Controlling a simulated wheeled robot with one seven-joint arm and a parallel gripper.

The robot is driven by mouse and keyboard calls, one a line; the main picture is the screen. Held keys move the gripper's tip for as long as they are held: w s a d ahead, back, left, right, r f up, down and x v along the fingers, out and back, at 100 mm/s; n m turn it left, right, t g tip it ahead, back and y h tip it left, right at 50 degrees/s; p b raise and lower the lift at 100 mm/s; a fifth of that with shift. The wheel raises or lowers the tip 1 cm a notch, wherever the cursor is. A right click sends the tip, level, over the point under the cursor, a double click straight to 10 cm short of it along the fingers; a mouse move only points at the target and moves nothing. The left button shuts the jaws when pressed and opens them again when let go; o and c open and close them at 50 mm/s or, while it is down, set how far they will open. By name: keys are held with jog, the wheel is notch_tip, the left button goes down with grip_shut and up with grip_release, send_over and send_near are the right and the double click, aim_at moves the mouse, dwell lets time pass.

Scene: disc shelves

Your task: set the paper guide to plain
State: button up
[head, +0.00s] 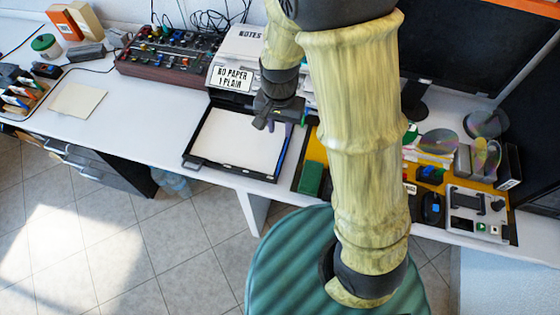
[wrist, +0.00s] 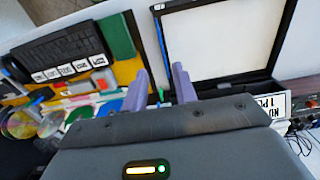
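The paper tray (head: 190,160) is an open black frame at the front of the printer, with white paper (head: 240,140) in it. The paper guide (head: 283,152) is a thin blue strip along the tray's right side. In the wrist view the guide (wrist: 161,40) runs along the paper's left edge. My gripper (head: 268,124) is above the tray's back part, near the printer. In the wrist view its two purple fingers (wrist: 159,72) are apart with nothing held between them. The guide lines up with the gap between them, but I cannot tell the height difference.
The printer (head: 240,45) bears a sign (head: 232,78) reading "NO PAPER 1 PLAIN". A green block (head: 311,178) and a yellow board (head: 316,148) lie right of the tray. A mixer-like panel (head: 170,60) stands to the left.

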aim_at(280, 162)
notch_tip(280, 162, down, 17)
jog(key=shift+f+b, duration=0.2)
jog(key=shift+b, duration=0.6)
jog(key=shift+c, duration=0.5)
grip_shut()
